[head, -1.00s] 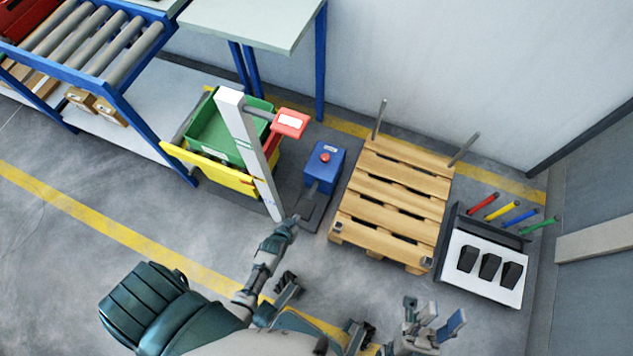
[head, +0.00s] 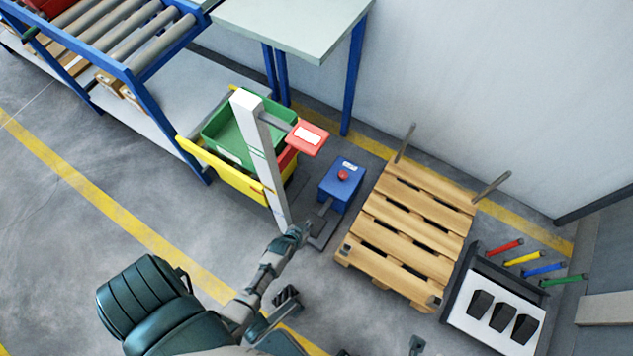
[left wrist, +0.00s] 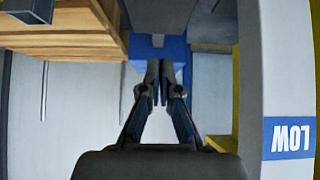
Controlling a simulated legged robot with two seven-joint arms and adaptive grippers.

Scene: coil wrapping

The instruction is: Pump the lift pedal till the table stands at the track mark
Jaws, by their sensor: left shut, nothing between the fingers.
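A blue pump box (head: 340,182) with a red knob stands on the floor, with a dark pedal plate (head: 323,232) at its front. My left gripper (head: 300,232) is shut and empty, low beside the pedal and the foot of the white post (head: 258,150). Whether it touches the pedal I cannot tell. In the left wrist view its fingers (left wrist: 160,82) are together before the blue box (left wrist: 172,48). A blue LOW label (left wrist: 291,138) shows on the post there. I cannot make out the track mark. Only a tip of my right gripper (head: 416,345) shows at the bottom edge.
A green bin (head: 228,145) and yellow tray (head: 195,155) stand behind the post, with a red sign (head: 307,138) beside it. A wooden pallet (head: 415,225) lies to the right, then a white rack (head: 495,325). A roller conveyor (head: 130,45) is upper left. Floor at left is clear.

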